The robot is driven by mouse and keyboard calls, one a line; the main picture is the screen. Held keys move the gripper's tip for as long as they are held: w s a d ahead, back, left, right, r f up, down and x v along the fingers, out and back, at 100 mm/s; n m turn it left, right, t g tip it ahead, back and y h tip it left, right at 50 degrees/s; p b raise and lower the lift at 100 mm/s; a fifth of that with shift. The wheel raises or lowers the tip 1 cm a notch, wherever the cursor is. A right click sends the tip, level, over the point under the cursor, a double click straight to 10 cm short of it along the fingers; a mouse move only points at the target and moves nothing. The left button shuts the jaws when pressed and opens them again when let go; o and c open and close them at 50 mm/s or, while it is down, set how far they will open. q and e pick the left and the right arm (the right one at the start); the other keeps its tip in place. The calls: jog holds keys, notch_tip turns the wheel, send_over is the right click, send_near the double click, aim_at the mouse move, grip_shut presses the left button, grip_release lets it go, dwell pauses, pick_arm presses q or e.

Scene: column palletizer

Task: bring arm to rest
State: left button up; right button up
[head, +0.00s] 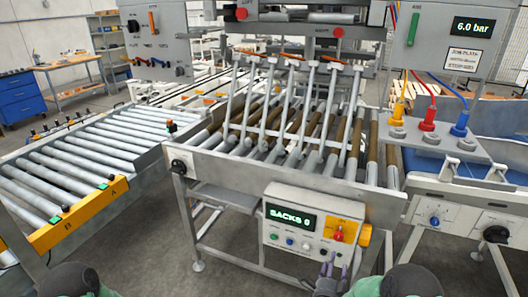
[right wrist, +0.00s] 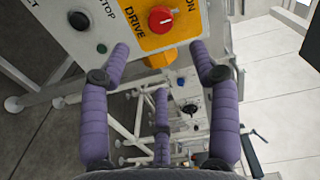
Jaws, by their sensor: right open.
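My right gripper (head: 328,270) is at the bottom edge of the head view, just below the front control box (head: 313,222). In the right wrist view its purple padded fingers (right wrist: 162,62) are spread apart with nothing between them. The box's yellow panel with a red knob (right wrist: 160,19) shows beyond the fingertips.
A roller conveyor (head: 95,150) with a yellow end plate lies left. The central roller frame (head: 285,180) carries slanted grey bars. The control box display reads "SACKS 0". A right panel (head: 440,120) has coloured hoses.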

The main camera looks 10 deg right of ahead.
jog(key=s+a+f+n+g+y, duration=0.35)
jog(key=a+f+n, duration=0.2)
jog(key=f, duration=0.25)
jog(key=s+a+f+n+g+y, duration=0.25)
jog(key=a+f+n+y, duration=0.25)
jog(key=a+f, duration=0.3)
jog(key=s+a+f+n+g+y, duration=0.2)
jog(key=s+a+f+n+g, duration=0.1)
jog(key=s, duration=0.6)
jog(key=s+a+f+n+g+y, duration=0.2)
jog(key=s+a+f+n+g, duration=0.2)
jog(key=s, duration=0.4)
jog(key=shift+s+a+n+g+y, duration=0.35)
jog(key=shift+a+n+g, duration=0.6)
jog(key=shift+a, duration=0.15)
